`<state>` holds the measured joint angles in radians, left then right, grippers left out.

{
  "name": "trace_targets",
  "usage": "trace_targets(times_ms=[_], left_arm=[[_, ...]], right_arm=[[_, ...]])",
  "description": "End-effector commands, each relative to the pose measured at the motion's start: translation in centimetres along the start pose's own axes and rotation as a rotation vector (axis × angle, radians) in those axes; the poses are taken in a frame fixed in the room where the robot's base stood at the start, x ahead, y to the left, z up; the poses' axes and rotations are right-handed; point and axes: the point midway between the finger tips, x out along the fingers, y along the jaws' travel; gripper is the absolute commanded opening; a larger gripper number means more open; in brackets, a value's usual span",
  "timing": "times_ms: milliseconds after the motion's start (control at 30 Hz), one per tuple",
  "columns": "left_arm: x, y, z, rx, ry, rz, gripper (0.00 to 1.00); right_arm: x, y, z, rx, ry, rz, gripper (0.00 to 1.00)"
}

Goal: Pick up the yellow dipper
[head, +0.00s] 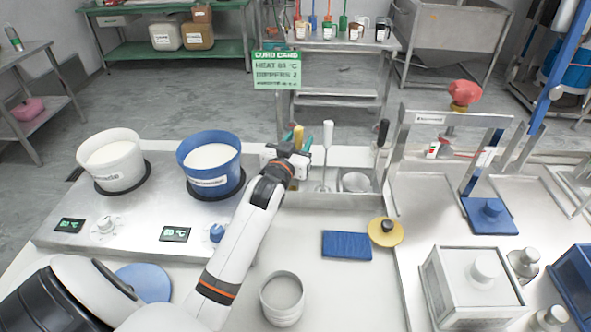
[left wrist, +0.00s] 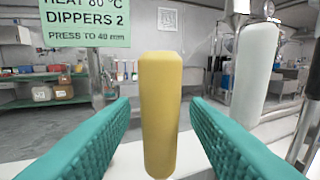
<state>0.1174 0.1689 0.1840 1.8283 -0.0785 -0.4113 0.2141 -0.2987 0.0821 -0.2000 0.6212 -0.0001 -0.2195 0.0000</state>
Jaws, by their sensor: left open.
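The yellow dipper (head: 298,137) stands upright at the back of the counter, with only its handle showing in the head view. In the left wrist view its yellow handle (left wrist: 161,112) stands upright between the two green-padded fingers of my left gripper (left wrist: 160,103). A gap shows on each side of the handle, so the fingers are apart from it. In the head view my left gripper (head: 290,153) reaches the handle from the front and hides the dipper's lower part. My right gripper is not in view.
A white-handled dipper (head: 328,137) stands close to the right, also in the wrist view (left wrist: 254,70). A blue pot (head: 210,168) and a white pot (head: 112,162) stand on the heater at left. A green sign (head: 277,72) rises behind.

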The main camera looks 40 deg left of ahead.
Motion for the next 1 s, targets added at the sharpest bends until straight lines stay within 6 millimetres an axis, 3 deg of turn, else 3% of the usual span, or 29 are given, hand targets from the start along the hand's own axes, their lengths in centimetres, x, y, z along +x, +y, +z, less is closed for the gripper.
trace_targets(times_ms=[233, 500, 767, 1000], left_arm=[[0.2, 0.0, 0.0, 0.000, 0.000, 0.000, 0.42], [0.2, 0.0, 0.0, 0.000, 0.000, 0.000, 0.00], [0.2, 0.0, 0.1, 0.000, -0.001, 0.000, 0.00], [0.2, 0.0, 3.7, 0.002, -0.008, 0.000, 0.00]], right_arm=[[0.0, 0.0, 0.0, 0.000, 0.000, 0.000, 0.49], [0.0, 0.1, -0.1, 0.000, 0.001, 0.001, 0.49], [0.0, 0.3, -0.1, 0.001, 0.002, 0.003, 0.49], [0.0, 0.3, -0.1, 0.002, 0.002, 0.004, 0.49]])
